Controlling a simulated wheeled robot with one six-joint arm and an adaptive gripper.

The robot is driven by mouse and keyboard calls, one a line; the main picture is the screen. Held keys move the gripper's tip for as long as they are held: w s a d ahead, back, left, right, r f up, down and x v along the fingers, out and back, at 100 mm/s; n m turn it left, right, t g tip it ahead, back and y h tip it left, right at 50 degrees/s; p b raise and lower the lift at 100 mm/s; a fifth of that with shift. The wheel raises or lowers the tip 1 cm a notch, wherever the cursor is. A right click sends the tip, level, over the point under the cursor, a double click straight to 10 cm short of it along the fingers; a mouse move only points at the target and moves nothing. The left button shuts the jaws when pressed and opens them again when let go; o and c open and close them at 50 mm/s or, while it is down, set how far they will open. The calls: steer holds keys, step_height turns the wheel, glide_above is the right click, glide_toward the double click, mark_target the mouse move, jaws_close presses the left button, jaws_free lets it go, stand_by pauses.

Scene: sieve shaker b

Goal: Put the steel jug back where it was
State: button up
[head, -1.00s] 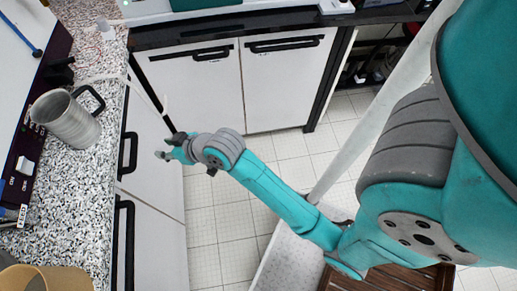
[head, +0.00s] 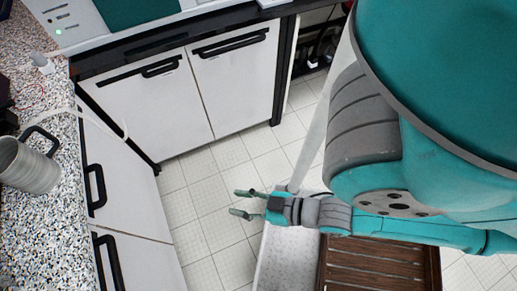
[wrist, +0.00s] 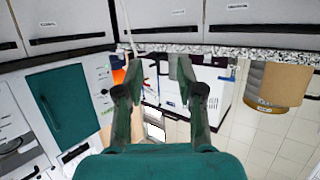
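The steel jug (head: 30,168) is a grey ribbed cylinder with a dark handle (head: 42,140). It is on the speckled worktop at the left edge of the head view, partly cut off by the frame. My gripper (head: 242,203) is open and empty, over the floor to the right of the worktop and well apart from the jug. In the wrist view, my two gripper fingers (wrist: 160,88) are spread with nothing held between them. A small grey shape behind the right finger there is too covered to name surely.
The speckled worktop (head: 45,235) runs down the left, above white cabinets (head: 135,255) with black handles. More white cabinets (head: 160,105) stand at the back under a dark counter. The tiled floor (head: 205,195) between is clear. A tan container (wrist: 285,84) shows in the wrist view.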

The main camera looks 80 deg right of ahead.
steer(key=s+r, duration=0.2)
steer(key=s, duration=0.1)
steer(key=s+r, duration=0.1)
steer(key=shift+s+a, duration=0.15)
steer(key=shift+s, duration=0.05)
stand_by(1.1)
